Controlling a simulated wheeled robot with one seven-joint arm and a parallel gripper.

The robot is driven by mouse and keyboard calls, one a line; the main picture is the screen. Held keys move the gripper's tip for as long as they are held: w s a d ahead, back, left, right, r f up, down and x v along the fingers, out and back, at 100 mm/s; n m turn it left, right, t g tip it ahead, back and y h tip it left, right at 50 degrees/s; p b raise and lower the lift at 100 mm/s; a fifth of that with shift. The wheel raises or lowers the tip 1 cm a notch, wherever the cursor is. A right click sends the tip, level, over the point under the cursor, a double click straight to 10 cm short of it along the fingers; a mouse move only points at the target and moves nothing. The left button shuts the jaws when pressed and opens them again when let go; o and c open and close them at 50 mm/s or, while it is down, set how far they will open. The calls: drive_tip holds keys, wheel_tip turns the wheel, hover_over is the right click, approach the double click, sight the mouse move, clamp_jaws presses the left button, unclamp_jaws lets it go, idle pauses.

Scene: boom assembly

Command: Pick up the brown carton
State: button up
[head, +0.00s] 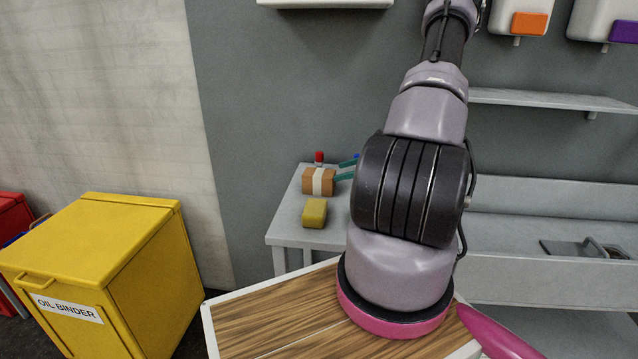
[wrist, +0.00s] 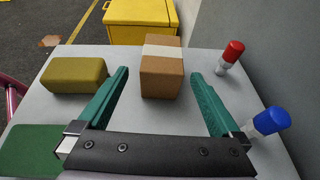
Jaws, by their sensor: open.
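The brown carton (head: 319,182) is a small box with a pale band of tape, standing on a grey table (head: 287,227) in the head view. In the wrist view the carton (wrist: 162,80) stands ahead of my gripper (wrist: 160,82), between the lines of its two green fingers. The fingers are spread wide, one on each side of the carton, with gaps on both sides. The gripper is open and empty. In the head view my arm hides most of the gripper; only the green fingers (head: 346,176) show beside the carton.
A yellow block (head: 315,213) lies near the carton, left of the left finger in the wrist view. A red-capped bottle (wrist: 230,56) and a blue-capped one (wrist: 268,122) stand to the right. A green block (wrist: 30,150) lies at lower left. A yellow oil binder bin (head: 110,260) stands beyond.

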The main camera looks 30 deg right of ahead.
sight(319, 177)
drive_tip(key=x, duration=0.9)
drive_tip(key=shift+w+d+f, duration=0.1)
drive_tip(key=shift+w+f, duration=0.05)
drive_tip(key=shift+f, duration=0.05)
drive_tip(key=shift+c, duration=0.3)
drive_tip(key=c, duration=1.5)
